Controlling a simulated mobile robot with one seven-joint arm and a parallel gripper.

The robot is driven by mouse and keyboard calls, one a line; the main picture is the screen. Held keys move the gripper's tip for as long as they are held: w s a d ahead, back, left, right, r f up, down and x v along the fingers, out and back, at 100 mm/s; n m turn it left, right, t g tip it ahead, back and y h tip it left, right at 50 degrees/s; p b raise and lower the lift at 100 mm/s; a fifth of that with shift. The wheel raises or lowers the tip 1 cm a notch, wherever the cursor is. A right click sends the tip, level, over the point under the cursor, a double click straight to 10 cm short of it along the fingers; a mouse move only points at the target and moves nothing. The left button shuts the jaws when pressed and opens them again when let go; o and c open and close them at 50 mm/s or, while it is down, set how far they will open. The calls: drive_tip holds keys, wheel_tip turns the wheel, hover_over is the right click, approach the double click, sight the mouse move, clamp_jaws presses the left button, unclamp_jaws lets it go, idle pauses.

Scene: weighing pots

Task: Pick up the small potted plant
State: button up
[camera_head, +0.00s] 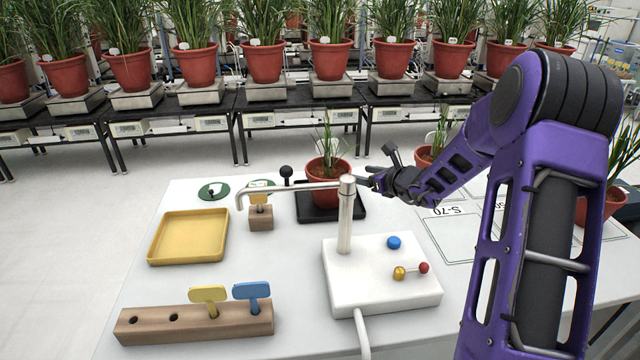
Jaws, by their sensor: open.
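A small potted plant (328,174), a reddish-brown pot with thin green leaves, stands upright on a black tray-like base (352,207) towards the back of the white table. My gripper (364,176) is open just right of this pot, at about its height in the picture. I cannot tell whether it touches the pot. A second small potted plant (424,158) stands further right, partly hidden behind my arm. A third potted plant (604,203) is at the right edge, partly covered by my arm.
A white tap-like post (346,225) on a white box (380,285) stands in front of the pot, its spout reaching left. A yellow tray (188,237) and a wooden tag block (185,322) lie left. Large pots line the black benches (290,97) behind.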

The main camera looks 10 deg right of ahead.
drive_tip(key=m, duration=0.1)
approach(331, 166)
drive_tip(key=x, duration=0.6)
drive_tip(key=shift+d+f+b, duration=0.2)
drive_tip(key=shift+f+b, duration=0.1)
drive_tip(key=shift+f, duration=0.1)
drive_tip(key=shift+a+r+x, duration=0.1)
drive_tip(key=shift+a+x, duration=0.05)
drive_tip(key=shift+x, duration=1.2)
drive_tip(key=shift+a+r+x, duration=0.1)
drive_tip(key=shift+a+x, duration=0.05)
drive_tip(key=shift+x, duration=1.2)
clamp_jaws()
drive_tip(key=shift+r, duration=0.25)
